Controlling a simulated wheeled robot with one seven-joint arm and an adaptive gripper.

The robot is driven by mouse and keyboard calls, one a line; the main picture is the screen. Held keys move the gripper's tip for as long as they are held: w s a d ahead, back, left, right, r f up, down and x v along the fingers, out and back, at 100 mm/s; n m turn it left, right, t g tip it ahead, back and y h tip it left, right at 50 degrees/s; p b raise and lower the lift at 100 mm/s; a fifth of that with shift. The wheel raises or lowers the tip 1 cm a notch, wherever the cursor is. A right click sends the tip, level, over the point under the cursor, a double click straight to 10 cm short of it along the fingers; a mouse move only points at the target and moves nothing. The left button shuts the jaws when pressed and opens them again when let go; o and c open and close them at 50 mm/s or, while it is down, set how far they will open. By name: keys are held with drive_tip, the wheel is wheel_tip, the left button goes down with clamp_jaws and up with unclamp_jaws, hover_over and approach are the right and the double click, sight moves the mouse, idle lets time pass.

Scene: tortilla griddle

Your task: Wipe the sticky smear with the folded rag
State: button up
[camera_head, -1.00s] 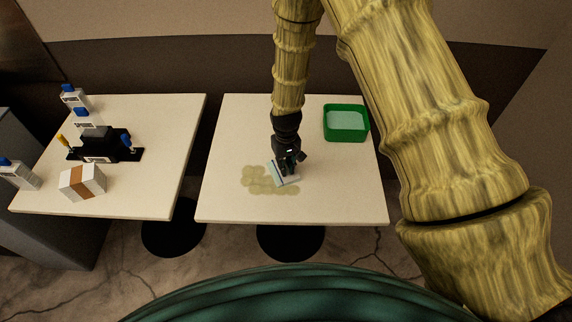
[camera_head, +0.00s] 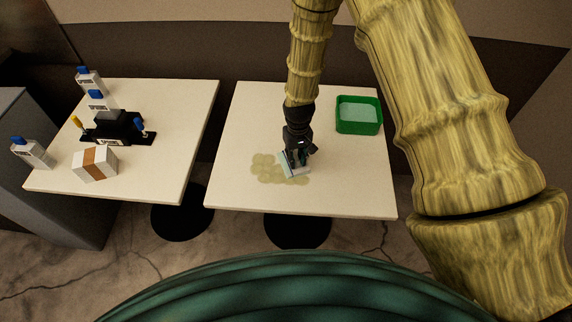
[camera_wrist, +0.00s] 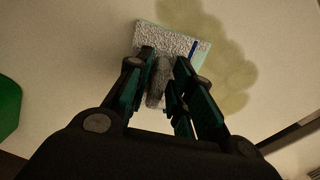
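The folded rag (camera_head: 286,160) is pale with a blue stripe. In the wrist view the rag (camera_wrist: 176,39) looks grey-white and rough, with a raised fold between my fingers. My gripper (camera_head: 294,163) points down over the right table and is shut on that fold; its fingers also show in the wrist view (camera_wrist: 158,68). The sticky smear (camera_head: 267,172) is a blotchy olive patch on the table. The rag covers its upper right part, and blotches show to the left and below. In the wrist view the smear (camera_wrist: 232,75) runs along the rag's right side. I cannot tell whether the rag touches the tabletop.
A green tub (camera_head: 358,128) with pale contents stands at the right table's back right. The left table (camera_head: 180,120) holds a black caddy (camera_head: 118,130), white bottles with blue caps (camera_head: 32,153) and a white box with a brown band (camera_head: 95,163). A gap separates the tables.

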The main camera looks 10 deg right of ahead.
drive_tip(key=shift+r+p, duration=0.3)
drive_tip(key=shift+r, duration=0.1)
idle(0.3)
clamp_jaws()
drive_tip(key=shift+d, duration=0.1)
drive_tip(key=shift+s+d, duration=0.1)
drive_tip(key=shift+d, duration=1.65)
drive_tip(key=shift+a, duration=0.1)
